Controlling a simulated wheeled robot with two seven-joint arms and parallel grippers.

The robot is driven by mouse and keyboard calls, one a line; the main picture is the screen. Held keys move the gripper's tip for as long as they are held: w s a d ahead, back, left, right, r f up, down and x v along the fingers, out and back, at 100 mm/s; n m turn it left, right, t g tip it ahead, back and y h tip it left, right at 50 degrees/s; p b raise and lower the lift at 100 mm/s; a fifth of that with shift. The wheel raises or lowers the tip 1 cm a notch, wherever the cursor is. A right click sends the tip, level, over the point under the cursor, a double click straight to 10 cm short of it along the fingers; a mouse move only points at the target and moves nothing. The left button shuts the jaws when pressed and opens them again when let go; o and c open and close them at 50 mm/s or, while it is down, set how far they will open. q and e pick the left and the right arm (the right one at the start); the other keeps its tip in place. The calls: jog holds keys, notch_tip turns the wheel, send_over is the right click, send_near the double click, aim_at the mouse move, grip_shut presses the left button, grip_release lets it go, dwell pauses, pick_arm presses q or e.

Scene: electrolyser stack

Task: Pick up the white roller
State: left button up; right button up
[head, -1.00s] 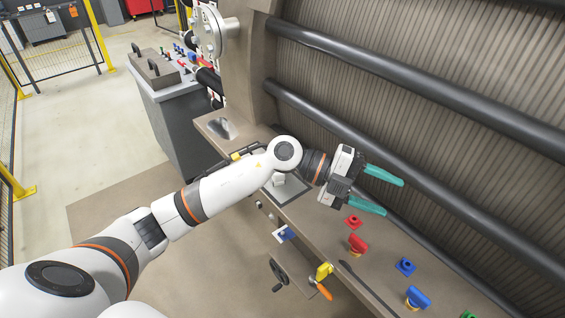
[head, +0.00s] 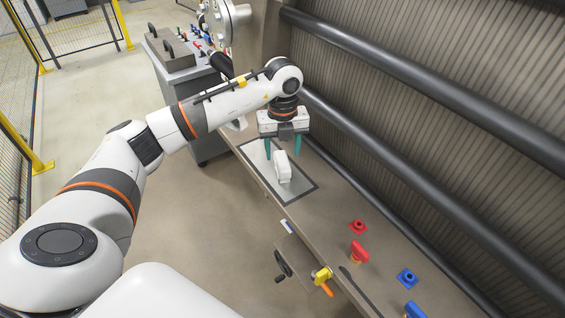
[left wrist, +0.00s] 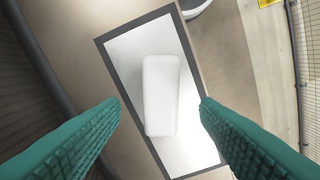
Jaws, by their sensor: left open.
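The white roller (head: 282,167) lies on a pale, dark-bordered mat (head: 301,188) on the brown bench. In the left wrist view the roller (left wrist: 161,95) lies lengthwise between the two teal fingers, with visible gaps on both sides. I cannot tell the exact height of the fingertips above the mat. My right gripper is not in view.
On the bench to the right are a red knob (head: 359,250), a red button (head: 358,227) and a blue button (head: 407,278). A yellow and orange handle (head: 323,278) sits at the front edge. Dark pipes (head: 430,110) run along the ribbed wall behind.

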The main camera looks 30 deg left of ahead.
aim_at(282, 160)
pick_arm(q)
jog(key=shift+f, duration=0.4)
notch_tip(282, 160, down, 5)
jog(key=p, duration=0.2)
jog(key=shift+s+p, duration=0.15)
jog(key=shift+p, duration=0.2)
jog(key=shift+f, duration=0.3)
jog(key=shift+r, duration=0.1)
grip_shut()
notch_tip(282, 160, up, 9)
jog(key=b, duration=0.3)
jog(key=shift+r, duration=0.5)
